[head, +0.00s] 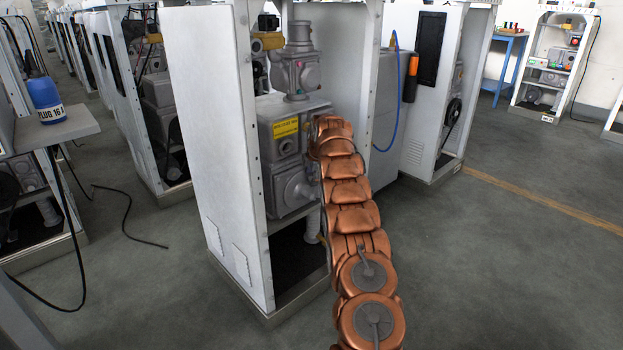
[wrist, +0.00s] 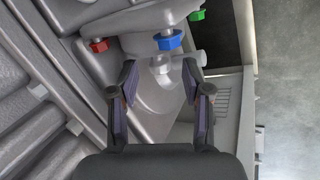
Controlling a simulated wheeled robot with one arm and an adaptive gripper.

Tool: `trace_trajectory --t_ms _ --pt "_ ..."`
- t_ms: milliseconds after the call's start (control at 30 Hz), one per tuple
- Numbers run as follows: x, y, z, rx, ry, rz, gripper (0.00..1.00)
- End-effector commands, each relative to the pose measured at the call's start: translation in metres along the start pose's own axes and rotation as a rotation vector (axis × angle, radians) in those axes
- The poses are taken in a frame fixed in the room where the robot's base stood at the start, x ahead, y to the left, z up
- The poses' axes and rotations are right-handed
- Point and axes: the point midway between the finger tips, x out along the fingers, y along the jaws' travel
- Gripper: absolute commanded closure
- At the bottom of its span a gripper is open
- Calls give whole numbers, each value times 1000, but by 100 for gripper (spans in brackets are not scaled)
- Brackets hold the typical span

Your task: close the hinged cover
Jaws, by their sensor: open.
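My gripper (wrist: 160,78) is open in the wrist view, with one dark finger on each side of a light grey pipe fitting. Nothing is held between the fingers, and I cannot tell whether they touch the fitting. In the head view my copper arm reaches into the open front of a white dispenser frame (head: 212,130), and the gripper is hidden there. Grey pump housings (head: 285,140) with a yellow label stand inside the frame. A tall white panel forms its left side. I cannot make out which part is the hinged cover.
In the wrist view a red knob (wrist: 98,45), a blue knob (wrist: 169,40) and a green knob (wrist: 196,15) sit close ahead of the fingers. Other frames stand left and right. A blue hose (head: 396,100) hangs at the right. Floor at the right is clear.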

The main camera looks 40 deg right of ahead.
Motion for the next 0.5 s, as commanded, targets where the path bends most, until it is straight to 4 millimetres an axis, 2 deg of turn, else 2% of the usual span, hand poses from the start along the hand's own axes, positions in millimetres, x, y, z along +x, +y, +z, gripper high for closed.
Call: trace_trajectory --t_ms 200,433,500 --pt "8 0 -1 0 0 0 51" --pt "8 0 -1 0 0 0 51" --pt "8 0 -1 0 0 0 57"
